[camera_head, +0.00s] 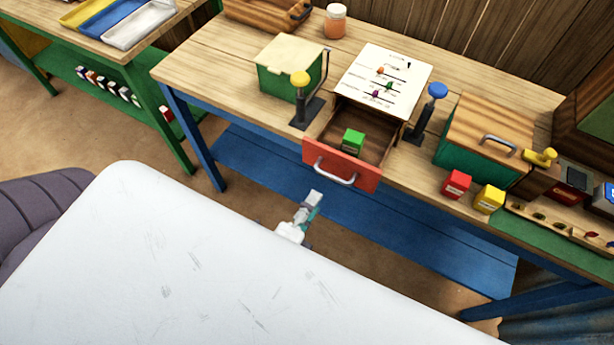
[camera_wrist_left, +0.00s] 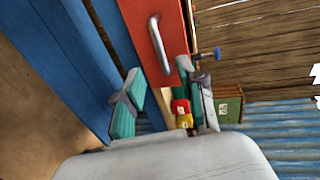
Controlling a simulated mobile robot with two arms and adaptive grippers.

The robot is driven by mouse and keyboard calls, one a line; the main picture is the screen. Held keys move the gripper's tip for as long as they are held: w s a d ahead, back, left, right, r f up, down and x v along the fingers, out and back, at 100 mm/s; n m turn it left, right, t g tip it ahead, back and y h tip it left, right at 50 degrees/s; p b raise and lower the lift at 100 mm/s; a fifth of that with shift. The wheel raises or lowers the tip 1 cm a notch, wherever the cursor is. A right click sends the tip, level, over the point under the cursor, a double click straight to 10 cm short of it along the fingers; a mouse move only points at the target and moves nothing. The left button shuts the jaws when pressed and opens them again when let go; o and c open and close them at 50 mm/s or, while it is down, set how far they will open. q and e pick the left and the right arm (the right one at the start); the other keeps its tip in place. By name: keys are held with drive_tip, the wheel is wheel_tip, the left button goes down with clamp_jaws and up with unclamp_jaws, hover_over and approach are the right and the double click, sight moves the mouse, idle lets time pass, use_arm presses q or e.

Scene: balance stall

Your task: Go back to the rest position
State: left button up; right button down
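My left gripper (camera_head: 311,203) is in front of the table, below and in front of the open drawer, partly hidden by my white body. In the left wrist view its two teal-and-grey fingers (camera_wrist_left: 160,92) stand apart, with nothing held between them. The red-fronted drawer (camera_head: 341,172) is pulled out and holds a green block (camera_head: 353,140). Its front and silver handle (camera_wrist_left: 155,42) show close to the fingers in the wrist view; I see no grip on the handle. My right gripper is not in view.
On the table are a green box (camera_head: 289,68), a paper sheet (camera_head: 385,80), yellow-topped (camera_head: 301,79) and blue-topped (camera_head: 437,90) posts, a red block (camera_head: 456,184) and a yellow block (camera_head: 489,199). A blue lower shelf (camera_head: 255,165) lies beneath. A green side table (camera_head: 85,70) stands left.

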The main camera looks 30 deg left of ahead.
use_arm(q)
drive_tip(key=shift+v, duration=0.9)
drive_tip(key=s+a+f+n+g, duration=0.2)
drive_tip(key=s+f+g, duration=0.1)
drive_tip(key=f, duration=0.8)
drive_tip(key=s+a+f+n+g+b, duration=0.1)
drive_tip(key=s+f+n+g, duration=0.15)
drive_tip(key=f, duration=0.75)
drive_tip(key=s+a+f+n+g, duration=0.2)
drive_tip(key=s+f+g, duration=0.1)
drive_tip(key=f, duration=0.8)
drive_tip(key=s+a+f+n+g, duration=0.2)
drive_tip(key=s+f+n+g, duration=0.1)
drive_tip(key=s+f, duration=0.4)
drive_tip(key=s+a+f+n+g+b, duration=0.1)
drive_tip(key=s+a+f+n+g, duration=0.1)
drive_tip(key=s+f+n, duration=0.4)
drive_tip(key=shift+s+a+f+g+y, duration=0.25)
drive_tip(key=shift+s+f+g, duration=0.3)
drive_tip(key=shift+s+f, duration=0.45)
drive_tip(key=shift+s+r+n, duration=0.15)
drive_tip(key=shift+r+n, duration=0.1)
idle(1.3)
